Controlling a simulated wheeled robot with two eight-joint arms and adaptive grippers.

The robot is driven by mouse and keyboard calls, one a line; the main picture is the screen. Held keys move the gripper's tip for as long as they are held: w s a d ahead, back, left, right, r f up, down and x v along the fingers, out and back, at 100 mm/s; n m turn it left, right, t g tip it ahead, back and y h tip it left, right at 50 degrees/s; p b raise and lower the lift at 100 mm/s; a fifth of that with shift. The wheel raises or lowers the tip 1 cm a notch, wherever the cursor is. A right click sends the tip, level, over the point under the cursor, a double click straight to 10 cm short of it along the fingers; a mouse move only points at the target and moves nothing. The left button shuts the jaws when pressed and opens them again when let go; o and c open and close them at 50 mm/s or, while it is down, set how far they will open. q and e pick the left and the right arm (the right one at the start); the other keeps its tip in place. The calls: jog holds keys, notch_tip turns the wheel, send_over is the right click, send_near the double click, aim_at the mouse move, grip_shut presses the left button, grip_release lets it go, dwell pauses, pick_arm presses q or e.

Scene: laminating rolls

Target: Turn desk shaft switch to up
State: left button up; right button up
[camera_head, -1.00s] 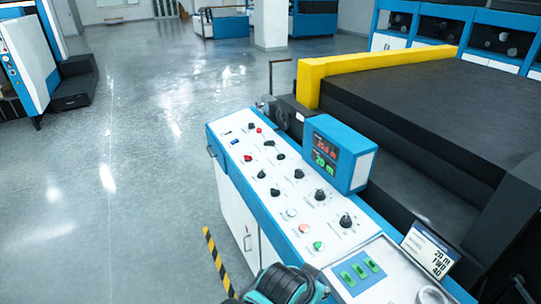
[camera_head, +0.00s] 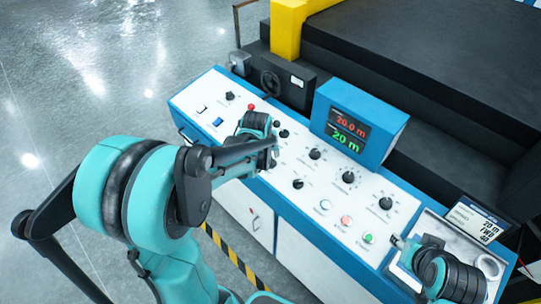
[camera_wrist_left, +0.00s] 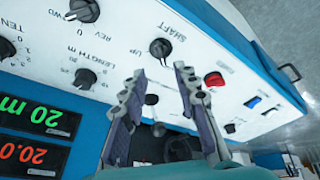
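The desk shaft switch (camera_wrist_left: 160,48) is a round black knob on the white panel, with the lettering SHAFT and UP beside it in the left wrist view. Which way it points is too small to tell. My left gripper (camera_wrist_left: 160,70) is open, its two fingers spread just short of the knob, with nothing held between them. In the head view my left arm reaches over the panel and appears to hide the switch. Part of my right arm (camera_head: 445,275) shows at the bottom right of the head view; its finger state is unclear.
The control panel (camera_head: 330,205) carries other black knobs (camera_head: 348,177), a red switch (camera_wrist_left: 215,80) close to one left finger and several push buttons (camera_head: 346,221). A blue display box (camera_head: 385,135) stands up behind the knobs. Open floor (camera_head: 60,120) lies left of the desk.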

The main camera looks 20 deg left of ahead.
aim_at(271, 160)
pick_arm(q)
jog(key=b+x, duration=0.2)
jog(key=x, duration=0.5)
jog(key=shift+w+a+f, duration=0.15)
jog(key=shift+a+f, duration=0.05)
jog(key=shift+f, duration=0.1)
grip_shut()
